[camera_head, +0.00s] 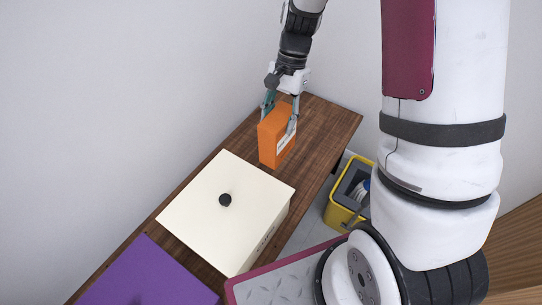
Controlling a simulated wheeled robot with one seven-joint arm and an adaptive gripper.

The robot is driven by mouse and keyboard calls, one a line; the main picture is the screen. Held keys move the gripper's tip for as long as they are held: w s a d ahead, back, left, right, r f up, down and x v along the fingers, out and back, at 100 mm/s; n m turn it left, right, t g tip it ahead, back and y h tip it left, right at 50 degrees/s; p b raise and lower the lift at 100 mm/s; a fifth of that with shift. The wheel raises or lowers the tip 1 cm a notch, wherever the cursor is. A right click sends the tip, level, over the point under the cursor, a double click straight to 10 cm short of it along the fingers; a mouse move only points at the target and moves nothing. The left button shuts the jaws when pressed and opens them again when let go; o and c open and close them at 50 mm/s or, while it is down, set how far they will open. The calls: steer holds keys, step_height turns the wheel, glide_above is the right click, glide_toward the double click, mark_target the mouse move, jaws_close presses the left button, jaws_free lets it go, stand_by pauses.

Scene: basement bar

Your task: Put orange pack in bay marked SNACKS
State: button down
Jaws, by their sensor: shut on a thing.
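The orange pack (270,144) is upright at the far end of the wooden counter, beyond the cream box. My gripper (280,117) comes down from above and is shut on the pack, one finger on each side. A pale label shows on the pack's right side, too small to read. I cannot tell whether the pack's base touches the counter. The cream box (245,215) has a black knob on top and dark marking on its right side that I cannot read. No bay marked SNACKS can be made out.
A purple box (150,277) stands at the near left of the counter (333,122). A yellow bin (342,215) with things in it is on the floor to the right. A grey wall runs along the left. The counter's far end is clear.

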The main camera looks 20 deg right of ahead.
step_height(320, 180, down, 14)
steer(key=b, duration=0.4)
steer(key=shift+r+b, duration=0.2)
steer(key=shift+b, duration=0.1)
steer(key=shift+f, duration=0.15)
steer(key=c, duration=0.8)
jaws_free()
steer(key=shift+c, duration=0.2)
steer(key=p+v, duration=0.4)
steer(key=v, duration=0.8)
steer(key=shift+p, duration=0.3)
